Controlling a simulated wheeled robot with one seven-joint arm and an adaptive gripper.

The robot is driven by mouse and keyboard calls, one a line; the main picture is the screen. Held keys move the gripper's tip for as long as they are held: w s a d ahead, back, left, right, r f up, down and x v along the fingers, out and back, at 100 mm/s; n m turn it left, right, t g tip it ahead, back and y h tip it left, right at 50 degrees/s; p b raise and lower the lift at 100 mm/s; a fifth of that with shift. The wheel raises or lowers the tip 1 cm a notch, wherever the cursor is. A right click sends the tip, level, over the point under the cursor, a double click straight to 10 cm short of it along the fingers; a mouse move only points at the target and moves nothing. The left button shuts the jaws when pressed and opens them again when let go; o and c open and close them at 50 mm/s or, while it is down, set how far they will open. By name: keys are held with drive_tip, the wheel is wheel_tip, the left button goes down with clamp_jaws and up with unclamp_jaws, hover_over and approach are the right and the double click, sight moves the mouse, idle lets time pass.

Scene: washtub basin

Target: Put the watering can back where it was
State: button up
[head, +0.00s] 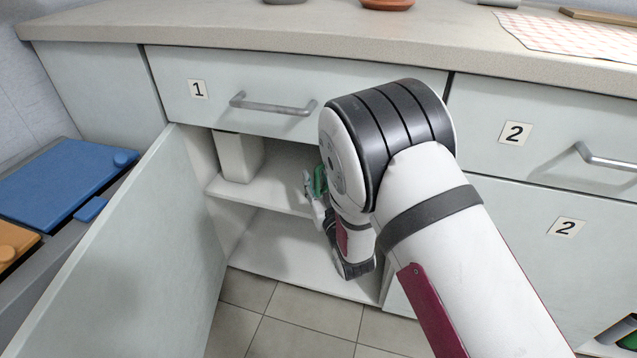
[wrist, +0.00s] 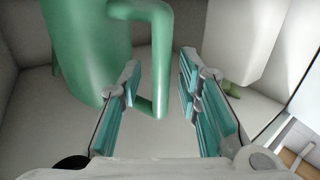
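The green watering can (wrist: 90,45) fills the upper left of the wrist view. Its curved handle (wrist: 160,60) runs down between the fingers of my gripper (wrist: 160,66). The fingers are open, with a gap visible on each side of the handle. In the head view, my gripper (head: 313,187) is inside the open cupboard under drawer 1. Only a small green patch shows beside it, and my arm hides most of that area. I cannot see the can's spout.
A white container (head: 238,157) stands at the left of the cupboard's upper shelf (head: 262,190). It also shows in the wrist view (wrist: 222,35). The open cupboard door (head: 150,250) stands at the left. Drawer 1 (head: 290,90) is shut above. The lower compartment looks empty where visible.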

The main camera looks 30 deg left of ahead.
drive_tip(key=p+v, duration=0.4)
drive_tip(key=v, duration=0.8)
drive_tip(key=shift+s, duration=0.2)
